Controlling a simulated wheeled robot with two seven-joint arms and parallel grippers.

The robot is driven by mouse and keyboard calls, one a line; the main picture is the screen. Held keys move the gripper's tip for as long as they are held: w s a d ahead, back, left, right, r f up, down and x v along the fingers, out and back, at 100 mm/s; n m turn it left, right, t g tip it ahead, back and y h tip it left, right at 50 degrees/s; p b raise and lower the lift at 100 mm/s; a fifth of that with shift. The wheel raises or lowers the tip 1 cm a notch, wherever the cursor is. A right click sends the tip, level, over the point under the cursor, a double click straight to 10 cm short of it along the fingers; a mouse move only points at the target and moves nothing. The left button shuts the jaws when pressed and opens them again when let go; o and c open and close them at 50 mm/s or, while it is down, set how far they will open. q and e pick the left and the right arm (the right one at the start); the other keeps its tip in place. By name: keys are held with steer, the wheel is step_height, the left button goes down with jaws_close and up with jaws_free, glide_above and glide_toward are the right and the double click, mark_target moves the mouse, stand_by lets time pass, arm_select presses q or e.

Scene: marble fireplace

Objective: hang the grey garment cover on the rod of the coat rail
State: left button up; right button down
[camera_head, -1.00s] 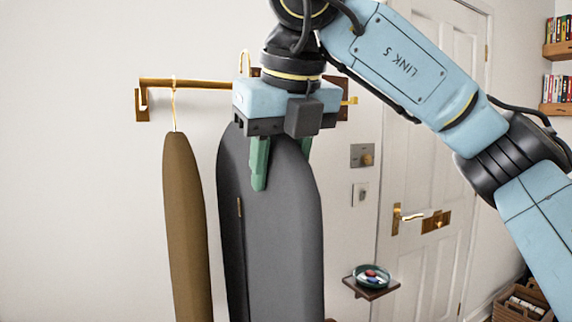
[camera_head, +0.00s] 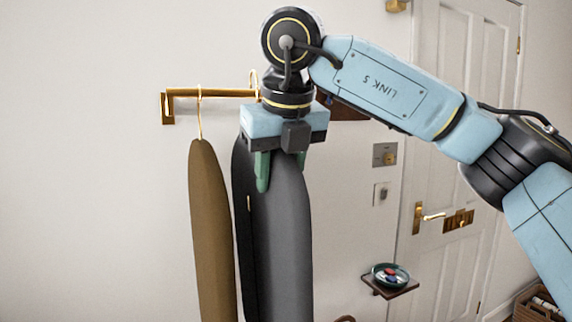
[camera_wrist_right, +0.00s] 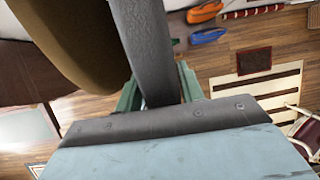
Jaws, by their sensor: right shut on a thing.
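The grey garment cover (camera_head: 278,240) hangs upright from my right gripper (camera_head: 281,172), whose green fingers are shut on its upper part. The cover also shows between the fingers in the right wrist view (camera_wrist_right: 147,40). Its gold hook (camera_head: 254,80) rises behind the gripper, with its top above the level of the rod. The coat rail's brass rod (camera_head: 225,93) runs along the wall, and my gripper and arm hide its right part. I cannot tell whether the hook touches the rod. My left gripper is not in view.
A brown garment cover (camera_head: 210,220) hangs on the rod by a gold hook (camera_head: 200,110), close left of the grey one. A small shelf (camera_head: 398,289) with a dish (camera_head: 390,274) juts from the wall at right, beside a white door (camera_head: 460,150).

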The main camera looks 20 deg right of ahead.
steer(key=w+f, duration=0.1)
steer(key=w+p, duration=0.1)
steer(key=w, duration=0.1)
steer(key=w+f, duration=0.1)
steer(key=w, duration=0.1)
steer(key=shift+w+a+f, duration=0.1)
steer(key=shift+w+f, duration=0.05)
steer(key=shift+f, duration=0.2)
stand_by(0.4)
steer(key=shift+f, duration=0.1)
